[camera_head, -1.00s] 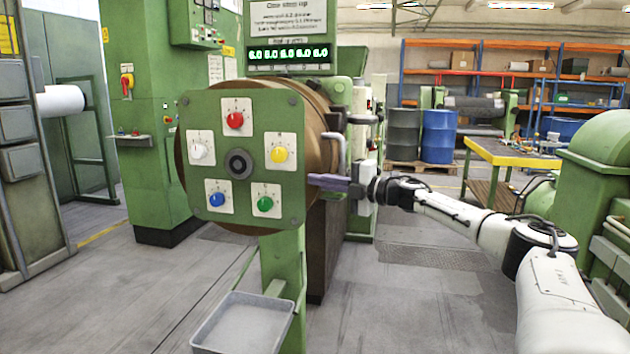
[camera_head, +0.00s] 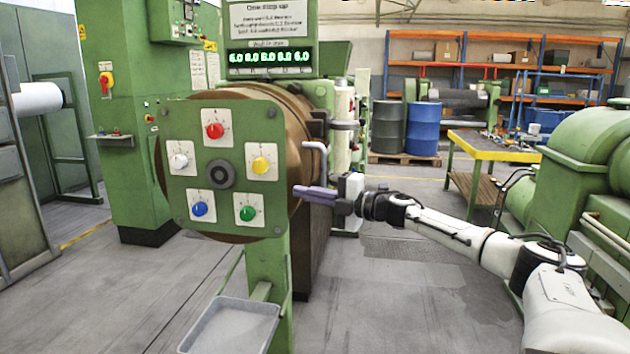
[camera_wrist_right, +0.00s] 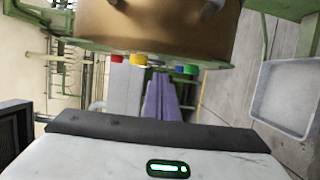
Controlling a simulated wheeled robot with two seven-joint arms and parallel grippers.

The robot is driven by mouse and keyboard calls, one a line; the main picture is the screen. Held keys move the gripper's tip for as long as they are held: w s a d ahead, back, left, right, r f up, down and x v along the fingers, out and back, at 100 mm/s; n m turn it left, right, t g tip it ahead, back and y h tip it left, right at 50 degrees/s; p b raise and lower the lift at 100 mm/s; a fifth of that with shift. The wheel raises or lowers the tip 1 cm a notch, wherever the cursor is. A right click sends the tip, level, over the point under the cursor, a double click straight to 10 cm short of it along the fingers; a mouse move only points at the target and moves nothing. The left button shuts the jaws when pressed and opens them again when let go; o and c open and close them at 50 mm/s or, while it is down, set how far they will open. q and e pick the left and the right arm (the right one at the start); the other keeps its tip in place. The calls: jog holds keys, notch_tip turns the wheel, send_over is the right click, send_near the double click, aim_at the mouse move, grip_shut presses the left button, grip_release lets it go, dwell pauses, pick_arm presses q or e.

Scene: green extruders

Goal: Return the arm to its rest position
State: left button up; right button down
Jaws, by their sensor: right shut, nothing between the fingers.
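My right gripper (camera_head: 297,191) has purple-grey fingers and is shut and empty. It is just right of the green knob panel (camera_head: 185,211) in the head view, with my white right arm reaching back to the lower right. In the right wrist view the purple fingers (camera_wrist_right: 161,84) point away, below the brown drum (camera_wrist_right: 160,28). I cannot tell from the head view how far the fingers are from the drum. My left gripper is not in view.
The panel carries a red knob (camera_head: 214,130) and several other coloured knobs. A grey tray (camera_head: 228,328) stands low in front. A bent grey handle (camera_head: 317,157) is near my fingers. A green machine (camera_head: 597,150) flanks my arm at right. Floor between is clear.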

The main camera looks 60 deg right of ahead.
jog(key=s+d, duration=0.5)
jog(key=s, duration=0.1)
jog(key=shift+d+f, duration=0.3)
jog(key=shift+f, duration=0.1)
jog(key=s+a+f+m+g+h, duration=0.1)
jog(key=s+a+f+m, duration=0.2)
jog(key=f, duration=0.9)
jog(key=s+a+f+m+g+h, duration=0.1)
jog(key=a+f+m, duration=0.3)
jog(key=f, duration=0.8)
jog(key=s+a+f+m+g+h, duration=0.1)
jog(key=s+a+f+m+g, duration=0.4)
jog(key=a+f, duration=0.75)
jog(key=s+a+f+m+y, duration=0.1)
jog(key=s+a+f, duration=0.1)
jog(key=a, duration=0.9)
jog(key=s+a+f+m+g+y, duration=0.1)
jog(key=s+a, duration=0.4)
jog(key=a, duration=0.7)
jog(key=s+a+f+m+g+y, duration=0.1)
jog(key=s+a+f+m, duration=0.2)
jog(key=a, duration=0.8)
notch_tip(320, 180, down, 2)
jog(key=shift+s+a+f+y, duration=0.25)
jog(key=shift+s+y, duration=0.05)
jog(key=shift+s, duration=0.15)
